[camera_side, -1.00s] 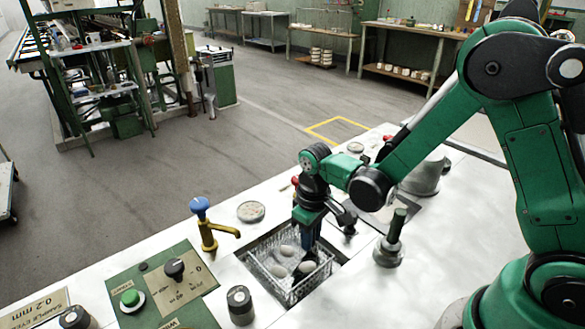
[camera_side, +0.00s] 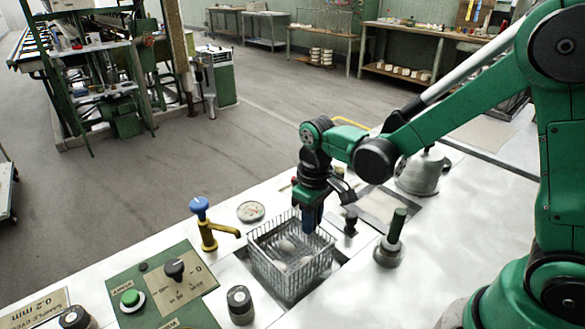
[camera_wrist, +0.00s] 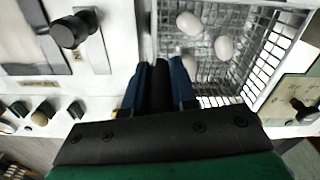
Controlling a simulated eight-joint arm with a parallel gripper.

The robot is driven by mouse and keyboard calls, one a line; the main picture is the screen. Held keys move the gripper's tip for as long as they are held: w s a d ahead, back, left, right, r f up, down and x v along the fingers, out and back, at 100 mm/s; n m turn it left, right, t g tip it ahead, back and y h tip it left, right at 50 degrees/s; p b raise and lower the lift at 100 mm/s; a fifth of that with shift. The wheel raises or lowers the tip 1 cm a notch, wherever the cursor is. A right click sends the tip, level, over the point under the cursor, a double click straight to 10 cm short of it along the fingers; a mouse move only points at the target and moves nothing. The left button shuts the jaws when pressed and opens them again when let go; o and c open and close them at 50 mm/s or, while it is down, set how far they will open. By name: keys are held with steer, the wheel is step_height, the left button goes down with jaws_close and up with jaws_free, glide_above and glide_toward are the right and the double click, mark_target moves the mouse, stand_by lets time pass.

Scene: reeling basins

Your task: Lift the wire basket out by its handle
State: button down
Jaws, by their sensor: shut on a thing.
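The wire basket (camera_side: 290,258) is raised above the rectangular basin opening (camera_side: 240,275) in the white counter, roughly level, with several white cocoons (camera_side: 287,248) inside. It also shows in the wrist view (camera_wrist: 262,40) with the cocoons (camera_wrist: 224,47). My gripper (camera_side: 312,222) points down at the basket's far right side. Its blue fingers also show in the wrist view (camera_wrist: 163,85), shut at the basket's edge.
A yellow tap with a blue knob (camera_side: 205,222) stands close left of the basket. A dark green lever (camera_side: 395,235) stands to the right, with a metal pot (camera_side: 420,172) behind.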

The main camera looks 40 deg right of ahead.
steer(key=shift+r, duration=2.8)
